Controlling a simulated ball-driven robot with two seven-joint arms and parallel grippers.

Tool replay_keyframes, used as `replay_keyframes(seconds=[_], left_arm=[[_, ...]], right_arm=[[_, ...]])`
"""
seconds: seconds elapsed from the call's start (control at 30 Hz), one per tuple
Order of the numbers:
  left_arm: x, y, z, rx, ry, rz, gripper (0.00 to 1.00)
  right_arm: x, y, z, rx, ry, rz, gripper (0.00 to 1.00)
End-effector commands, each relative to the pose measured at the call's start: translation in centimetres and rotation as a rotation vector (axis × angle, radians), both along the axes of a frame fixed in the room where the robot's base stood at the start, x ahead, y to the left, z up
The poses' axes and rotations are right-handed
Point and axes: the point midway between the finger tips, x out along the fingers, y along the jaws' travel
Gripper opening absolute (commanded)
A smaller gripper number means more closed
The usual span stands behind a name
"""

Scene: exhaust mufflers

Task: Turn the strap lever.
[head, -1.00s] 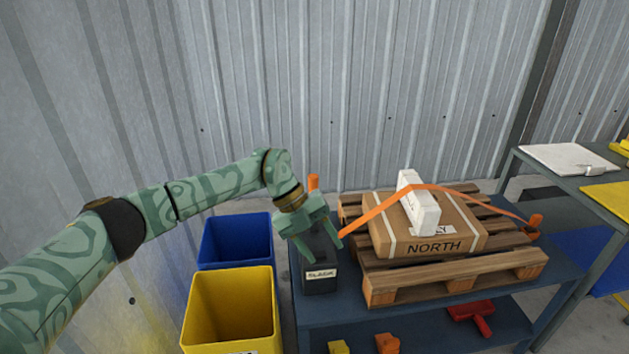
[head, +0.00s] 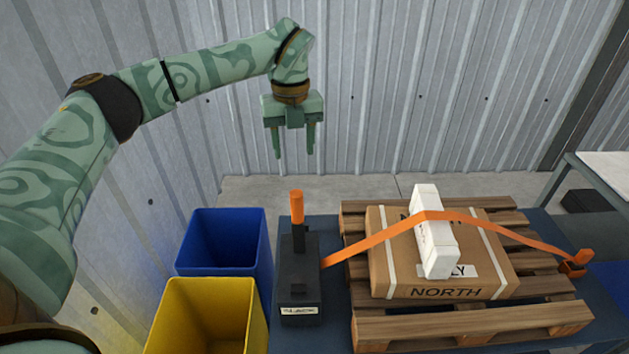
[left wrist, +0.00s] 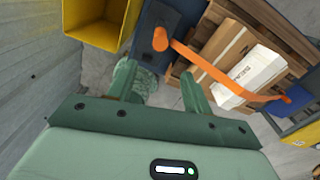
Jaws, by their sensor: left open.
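The strap lever (head: 297,208) has an orange grip and stands upright on a black base box (head: 300,287) with a label, partly readable, on its front. An orange strap (head: 375,241) runs from the box over a white block (head: 434,240) on a carton marked NORTH (head: 400,285). My left gripper (head: 294,156) is open and empty, pointing down, high above and behind the lever in the head view. In the left wrist view the orange grip (left wrist: 160,39) shows beyond the open fingers (left wrist: 160,88), apart from them. My right gripper is not in view.
The carton sits on a wooden pallet (head: 480,326) on a blue table (head: 318,338). A blue bin (head: 222,238) and a yellow bin (head: 208,318) stand left of the table. The strap's far end meets an orange fitting (head: 574,265). Ribbed metal wall stands behind.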

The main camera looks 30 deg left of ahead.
Motion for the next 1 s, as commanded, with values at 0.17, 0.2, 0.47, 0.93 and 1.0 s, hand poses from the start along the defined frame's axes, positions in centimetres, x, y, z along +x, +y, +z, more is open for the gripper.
replay_keyframes(seconds=[0.17,0.2,0.47,0.93,1.0], left_arm=[[0.0,0.1,-1.0,0.002,0.001,0.002,0.5],[0.0,0.1,-1.7,0.002,0.003,0.002,0.5],[-0.1,0.1,-8.2,0.001,0.006,0.001,0.5],[-0.2,0.0,-16.0,0.001,0.001,0.001,0.5],[-0.2,0.0,-16.2,0.001,-0.001,0.002,0.5]], right_arm=[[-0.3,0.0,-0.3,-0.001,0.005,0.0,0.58],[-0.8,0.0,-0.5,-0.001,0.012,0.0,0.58],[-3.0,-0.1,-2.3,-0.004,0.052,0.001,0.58],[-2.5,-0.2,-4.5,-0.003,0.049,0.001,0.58],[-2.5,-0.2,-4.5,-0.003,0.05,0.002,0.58]])
